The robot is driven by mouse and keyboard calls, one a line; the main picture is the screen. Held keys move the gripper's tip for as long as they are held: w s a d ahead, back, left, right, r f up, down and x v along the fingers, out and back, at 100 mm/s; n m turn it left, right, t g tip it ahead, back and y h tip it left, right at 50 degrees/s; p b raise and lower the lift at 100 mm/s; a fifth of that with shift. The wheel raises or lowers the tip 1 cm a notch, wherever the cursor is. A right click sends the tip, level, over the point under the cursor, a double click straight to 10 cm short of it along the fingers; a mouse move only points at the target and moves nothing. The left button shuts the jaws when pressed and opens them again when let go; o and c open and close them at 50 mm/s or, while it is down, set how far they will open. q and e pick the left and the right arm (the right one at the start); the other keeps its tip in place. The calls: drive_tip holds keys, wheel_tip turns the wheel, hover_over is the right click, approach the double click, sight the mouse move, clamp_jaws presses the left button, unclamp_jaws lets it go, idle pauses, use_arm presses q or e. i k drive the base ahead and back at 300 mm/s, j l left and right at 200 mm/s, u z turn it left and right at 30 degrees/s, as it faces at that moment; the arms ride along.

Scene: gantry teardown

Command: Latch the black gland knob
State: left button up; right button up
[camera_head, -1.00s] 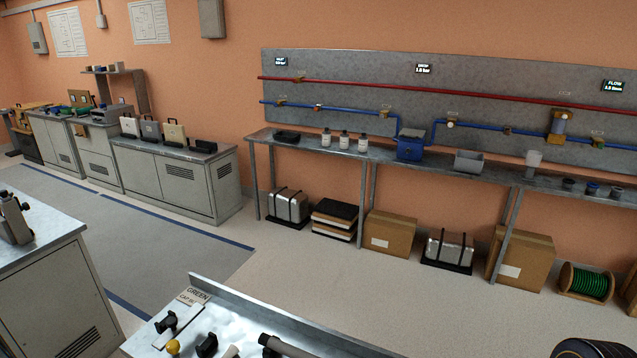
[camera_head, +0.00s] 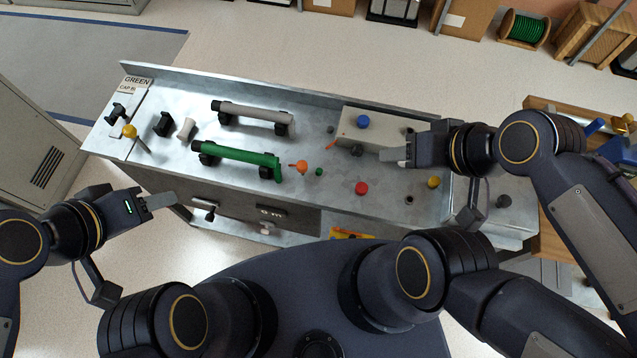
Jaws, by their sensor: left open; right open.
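Several dark knobs show, and I cannot tell for certain which is the black gland knob. One black knob (camera_head: 357,150) is at the front of the pale grey box (camera_head: 348,128), below a blue knob (camera_head: 363,121). Another dark knob (camera_head: 504,200) is on the grey unit at the bench's right end. My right gripper (camera_head: 393,155) is open over the right part of the pale box, right of the first black knob and apart from it; it hides part of the box. My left gripper (camera_head: 168,200) is open and empty, in front of the bench's left part.
On the bench (camera_head: 310,205) lie a green cylinder (camera_head: 238,153), a grey cylinder (camera_head: 252,113) and an orange piece (camera_head: 300,167). A red knob (camera_head: 361,188) and a yellow knob (camera_head: 433,182) are at the right. A raised lip (camera_head: 260,90) runs along the back. A wooden table adjoins at right.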

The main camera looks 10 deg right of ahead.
sight(356, 150)
drive_tip(key=j, duration=0.2)
drive_tip(key=i+j+z, duration=0.1)
drive_tip(key=j+z, duration=0.45)
drive_tip(key=z, duration=0.15)
drive_tip(key=j+z, duration=0.35)
drive_tip(key=z, duration=0.95)
drive_tip(key=i, duration=0.05)
